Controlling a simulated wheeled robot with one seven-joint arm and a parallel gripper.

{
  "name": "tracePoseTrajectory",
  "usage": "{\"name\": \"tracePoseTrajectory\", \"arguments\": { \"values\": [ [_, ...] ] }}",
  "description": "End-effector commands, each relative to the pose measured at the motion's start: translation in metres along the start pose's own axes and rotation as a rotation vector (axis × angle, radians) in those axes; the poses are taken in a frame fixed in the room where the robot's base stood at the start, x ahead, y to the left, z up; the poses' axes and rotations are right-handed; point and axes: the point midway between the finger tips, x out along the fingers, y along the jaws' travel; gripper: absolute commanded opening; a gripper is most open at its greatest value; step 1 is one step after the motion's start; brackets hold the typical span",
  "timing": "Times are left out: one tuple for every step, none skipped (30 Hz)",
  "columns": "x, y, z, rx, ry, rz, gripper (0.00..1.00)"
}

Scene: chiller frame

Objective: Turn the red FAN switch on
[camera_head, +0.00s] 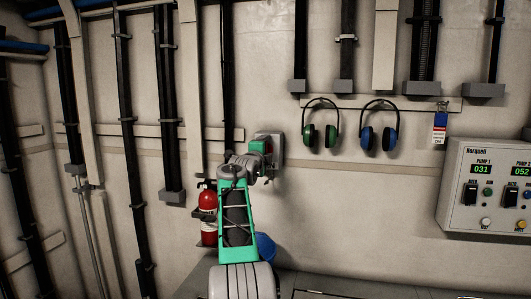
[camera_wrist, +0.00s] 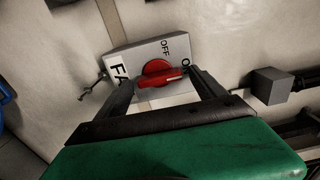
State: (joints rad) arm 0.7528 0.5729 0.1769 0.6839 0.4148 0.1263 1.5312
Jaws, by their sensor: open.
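The FAN switch box (camera_wrist: 150,52) is a light grey box on the wall with a red rotary knob (camera_wrist: 157,68). "OFF" shows above the knob, "FA" to its left, and a partly hidden label starting with "O" to its right. The knob's white mark points right, roughly toward that partly hidden label. My gripper (camera_wrist: 160,84) is open, with one dark finger on each side of the knob; I cannot tell whether they touch it. In the head view my gripper (camera_head: 262,146) is at the grey box (camera_head: 278,150), and the knob is hidden.
A red fire extinguisher (camera_head: 208,225) stands below left of the box, near a blue round object (camera_head: 265,247). Green earmuffs (camera_head: 320,130) and blue earmuffs (camera_head: 378,130) hang to the right. A control panel (camera_head: 455,190) is at far right. Dark pipes run along the wall.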

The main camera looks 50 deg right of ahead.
Motion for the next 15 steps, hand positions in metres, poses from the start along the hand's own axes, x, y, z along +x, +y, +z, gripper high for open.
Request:
{"name": "tracePoseTrajectory", "arguments": {
  "values": [
    [0.0,0.0,0.0,0.0,0.0,0.0,0.8],
    [0.0,0.0,0.0,0.0,0.0,0.0,0.8],
    [0.0,0.0,0.0,0.0,0.0,0.0,0.8],
    [0.0,0.0,0.0,0.0,0.0,0.0,0.8],
    [0.0,0.0,0.0,0.0,0.0,0.0,0.8],
    [-0.001,0.0,0.0,0.0,0.0,-0.001,0.8],
    [-0.001,0.0,0.0,0.0,0.0,-0.001,0.8],
    [-0.003,0.0,0.0,0.0,0.0,-0.001,0.8],
    [-0.006,0.0,0.0,0.0,0.0,-0.002,0.8],
    [-0.009,0.001,0.0,0.0,-0.001,-0.002,0.8],
    [-0.013,0.001,0.001,0.001,-0.001,-0.003,0.8],
    [-0.018,0.002,0.001,0.001,-0.001,-0.002,0.8],
    [-0.023,0.002,0.001,0.001,-0.001,-0.002,0.8],
    [-0.029,0.003,0.0,0.001,-0.002,-0.002,0.8],
    [-0.036,0.002,0.001,0.001,-0.002,-0.002,0.8]
  ]
}}
